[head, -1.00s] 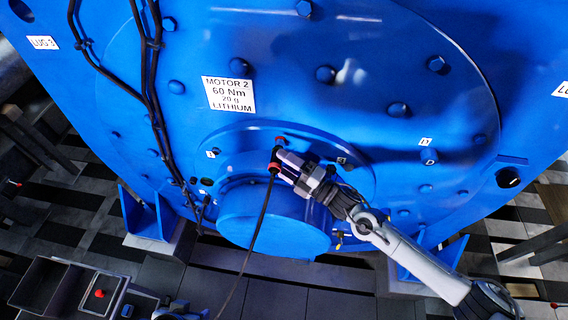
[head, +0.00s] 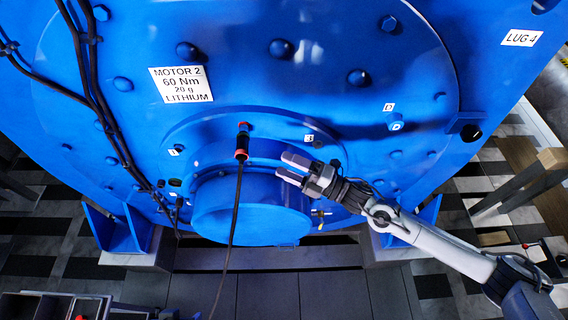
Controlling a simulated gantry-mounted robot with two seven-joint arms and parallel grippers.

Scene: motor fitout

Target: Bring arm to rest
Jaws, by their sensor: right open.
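My right gripper (head: 289,169) is open and empty in front of the blue motor face (head: 330,90). Its fingers point left, to the right of a black connector with a red ring (head: 241,150). The connector is seated at a red-marked port on the motor's round hub, and a dark cable (head: 231,225) hangs down from it. A gap shows between the fingers and the connector. My right arm reaches in from the lower right. My left gripper is not in view.
The motor carries a label reading MOTOR 2 (head: 181,84), several bolts and black cables (head: 88,75) along its left side. A round blue boss (head: 250,208) juts out below the gripper. A box (head: 50,306) stands at the lower left, and a wooden stand (head: 530,180) at the right.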

